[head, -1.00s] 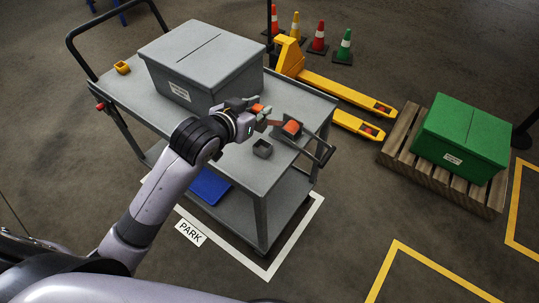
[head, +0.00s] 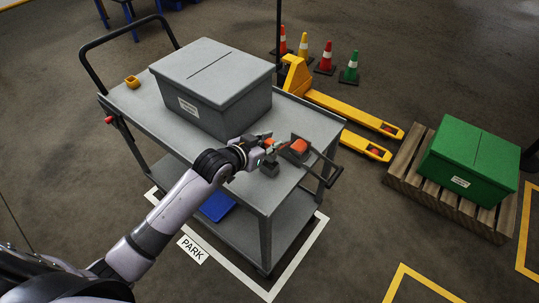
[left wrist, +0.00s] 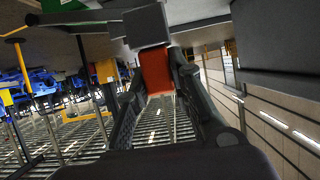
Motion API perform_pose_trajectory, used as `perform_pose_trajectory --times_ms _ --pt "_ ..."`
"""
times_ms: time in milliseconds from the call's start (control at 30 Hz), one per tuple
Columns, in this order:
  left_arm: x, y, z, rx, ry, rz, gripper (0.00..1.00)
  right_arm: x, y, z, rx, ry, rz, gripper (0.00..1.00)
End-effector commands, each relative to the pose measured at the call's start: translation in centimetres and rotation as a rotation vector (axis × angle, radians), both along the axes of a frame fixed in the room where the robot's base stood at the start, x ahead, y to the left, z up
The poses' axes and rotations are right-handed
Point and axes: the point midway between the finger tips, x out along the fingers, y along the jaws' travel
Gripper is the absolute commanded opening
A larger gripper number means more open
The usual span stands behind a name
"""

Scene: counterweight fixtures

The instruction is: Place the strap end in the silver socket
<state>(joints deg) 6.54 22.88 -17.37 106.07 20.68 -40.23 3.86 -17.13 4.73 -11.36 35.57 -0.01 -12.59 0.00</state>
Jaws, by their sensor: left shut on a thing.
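My left gripper (head: 275,145) is over the front part of the grey cart, shut on the strap end. In the left wrist view the orange-red strap end (left wrist: 156,72) lies between the two fingers (left wrist: 157,95), against a grey block (left wrist: 147,25). The small grey socket (head: 269,168) is on the cart top, just below the gripper in the head view and partly covered by it. An orange block (head: 299,146) sits on a dark fixture right of the fingers. Any strap between gripper and block is hard to make out. My right gripper is not in view.
A large grey box (head: 215,85) stands behind the gripper on the cart (head: 150,115). A black handle bar (head: 328,175) sticks out at the right. A green box (head: 470,160) stands on a pallet.

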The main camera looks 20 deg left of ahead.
Motion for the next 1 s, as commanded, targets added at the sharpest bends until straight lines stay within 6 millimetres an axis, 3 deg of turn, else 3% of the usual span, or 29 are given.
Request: perform_pose_trajectory --times_ms 433,833,867,1000 --pt "0.0 0.0 -5.2 0.001 -0.001 0.000 0.00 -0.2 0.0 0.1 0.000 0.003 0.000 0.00" --pt "0.0 0.0 -5.8 0.000 -0.002 0.000 0.00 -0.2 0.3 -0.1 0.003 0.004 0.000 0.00" --pt "0.0 0.0 -5.9 0.001 -0.001 0.000 0.21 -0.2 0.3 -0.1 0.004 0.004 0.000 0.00" --pt "0.0 0.0 -5.8 0.001 -0.001 0.000 0.30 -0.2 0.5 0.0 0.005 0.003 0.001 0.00"
